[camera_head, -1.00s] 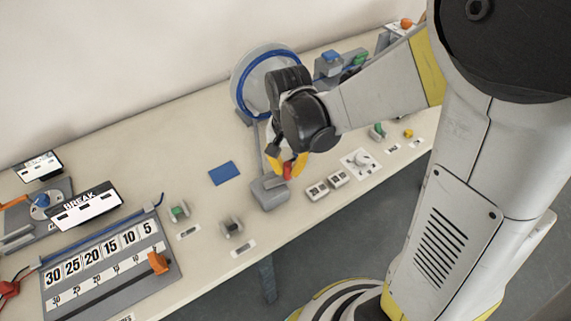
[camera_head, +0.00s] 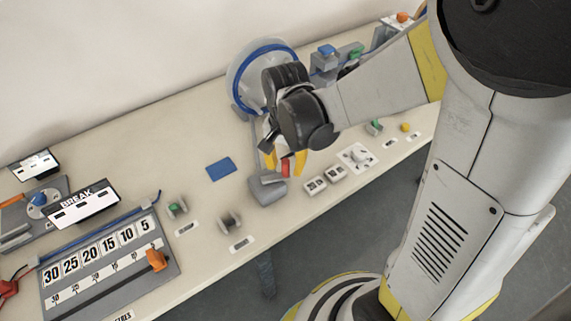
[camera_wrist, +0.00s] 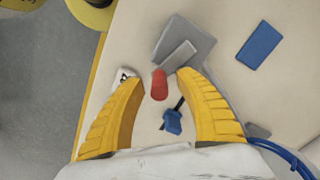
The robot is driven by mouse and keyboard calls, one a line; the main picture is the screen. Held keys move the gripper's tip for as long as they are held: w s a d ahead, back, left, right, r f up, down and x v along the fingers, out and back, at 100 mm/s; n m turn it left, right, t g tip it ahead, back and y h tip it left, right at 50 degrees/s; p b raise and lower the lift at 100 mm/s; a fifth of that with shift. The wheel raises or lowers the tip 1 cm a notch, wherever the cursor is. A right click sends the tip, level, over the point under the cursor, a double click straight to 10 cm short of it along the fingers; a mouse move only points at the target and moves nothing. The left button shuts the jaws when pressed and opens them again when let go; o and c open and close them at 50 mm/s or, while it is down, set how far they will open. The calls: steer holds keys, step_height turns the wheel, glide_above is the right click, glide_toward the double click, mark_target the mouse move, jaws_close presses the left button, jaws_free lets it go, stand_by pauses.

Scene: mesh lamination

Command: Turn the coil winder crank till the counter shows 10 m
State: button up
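The coil winder's large round disc with blue hose around it (camera_head: 236,78) stands at the back of the table, partly hidden by my arm. A grey block with a crank arm (camera_head: 266,188) sits in front of it; the block also shows in the wrist view (camera_wrist: 196,42). The crank's red handle (camera_wrist: 159,85) stands between my yellow fingers, with gaps visible on both sides; it also shows in the head view (camera_head: 285,168). My gripper (camera_wrist: 157,82) is open around the handle. No counter reading is legible.
A blue pad (camera_head: 221,169) lies left of the block. Small white-and-grey sockets (camera_head: 325,180) lie close on its right. A small grey spool (camera_head: 230,222) is near the front edge. A numbered board (camera_head: 100,265) lies at front left. A blue piece (camera_wrist: 173,122) shows between my fingers' bases.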

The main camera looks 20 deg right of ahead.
steer(key=shift+r, duration=0.1)
step_height(320, 180, up, 12)
steer(key=shift+f, duration=0.1)
stand_by(0.4)
stand_by(1.0)
